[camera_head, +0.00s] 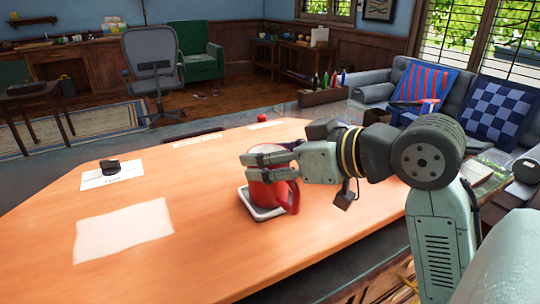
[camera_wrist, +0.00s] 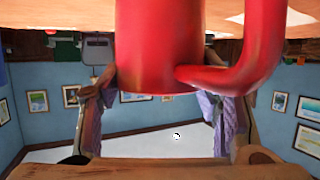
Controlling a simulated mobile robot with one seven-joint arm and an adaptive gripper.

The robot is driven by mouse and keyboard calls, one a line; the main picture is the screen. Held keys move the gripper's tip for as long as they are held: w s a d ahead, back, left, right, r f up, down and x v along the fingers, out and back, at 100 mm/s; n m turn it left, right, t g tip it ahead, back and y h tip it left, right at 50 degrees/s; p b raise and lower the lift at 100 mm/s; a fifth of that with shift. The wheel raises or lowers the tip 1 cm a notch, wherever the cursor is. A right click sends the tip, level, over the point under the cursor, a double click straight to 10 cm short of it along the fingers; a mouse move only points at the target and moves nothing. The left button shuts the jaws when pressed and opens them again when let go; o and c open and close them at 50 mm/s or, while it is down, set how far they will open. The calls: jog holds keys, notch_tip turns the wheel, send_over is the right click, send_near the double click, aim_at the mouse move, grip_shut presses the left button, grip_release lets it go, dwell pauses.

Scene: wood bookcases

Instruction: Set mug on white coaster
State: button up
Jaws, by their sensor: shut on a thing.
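The red mug (camera_head: 272,194) is upright, its handle toward the front right. My gripper (camera_head: 255,166) is shut on the mug's upper part from the right, fingers across its side; they hide part of the rim. The white coaster (camera_head: 250,211), a square with a raised rim, is directly under or just behind the mug, which covers much of it. I cannot tell whether the mug's base touches it. In the wrist view the mug (camera_wrist: 157,45) fills the top middle, its handle to the right, with the finger pads on either side lower down.
A blank white sheet (camera_head: 125,230) lies on the wooden table (camera_head: 200,265) at the left. Behind it, a black object (camera_head: 110,166) stands on a white card. A small red object (camera_head: 262,118) is at the far edge. The table's front left is clear.

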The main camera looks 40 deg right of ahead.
jog(key=o, duration=1.4)
jog(key=shift+f, duration=0.15)
jog(key=shift+r, duration=0.3)
jog(key=v, duration=1.1)
jog(key=shift+s+r+b, duration=0.1)
jog(key=shift+s+b, duration=0.3)
jog(key=shift+s, duration=0.1)
